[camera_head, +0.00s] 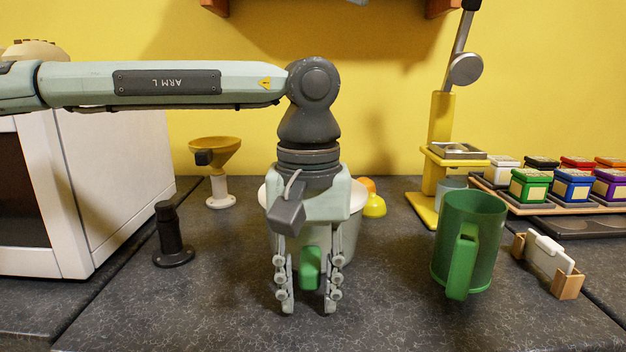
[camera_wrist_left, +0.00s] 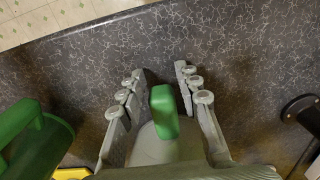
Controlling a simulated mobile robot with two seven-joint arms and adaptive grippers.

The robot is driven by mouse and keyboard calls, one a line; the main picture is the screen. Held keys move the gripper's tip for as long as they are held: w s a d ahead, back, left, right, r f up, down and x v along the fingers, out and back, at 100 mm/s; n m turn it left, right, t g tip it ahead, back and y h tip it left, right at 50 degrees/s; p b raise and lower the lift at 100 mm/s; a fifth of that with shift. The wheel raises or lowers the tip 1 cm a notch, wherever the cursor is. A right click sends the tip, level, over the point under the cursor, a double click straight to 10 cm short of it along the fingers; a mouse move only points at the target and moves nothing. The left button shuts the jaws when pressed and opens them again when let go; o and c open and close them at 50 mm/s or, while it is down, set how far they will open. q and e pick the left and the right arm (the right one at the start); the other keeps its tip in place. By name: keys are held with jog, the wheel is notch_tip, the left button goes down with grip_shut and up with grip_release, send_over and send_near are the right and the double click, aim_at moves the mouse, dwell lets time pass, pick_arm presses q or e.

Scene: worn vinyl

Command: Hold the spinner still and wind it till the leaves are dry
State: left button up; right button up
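My left gripper (camera_head: 309,306) hangs down in the middle of the head view, fingers spread. Between the fingers is a green upright handle (camera_head: 309,268), with gaps on both sides. The handle also shows in the left wrist view (camera_wrist_left: 163,112), between the open fingertips (camera_wrist_left: 160,88). Behind my gripper stands a pale round container (camera_head: 351,236), largely hidden by the gripper; the green handle appears to belong to it. I cannot tell for sure that it is the spinner. No leaves or winding crank are visible. My right gripper is not in view.
A green jug (camera_head: 475,240) stands right of my gripper, with a card in a wooden holder (camera_head: 548,256) beyond. A black upright post (camera_head: 170,236) and yellow funnel stand (camera_head: 216,160) are left. A yellow press (camera_head: 440,150) and coloured tins (camera_head: 572,186) are behind right. The front counter is clear.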

pick_arm(q)
jog(key=shift+o, duration=1)
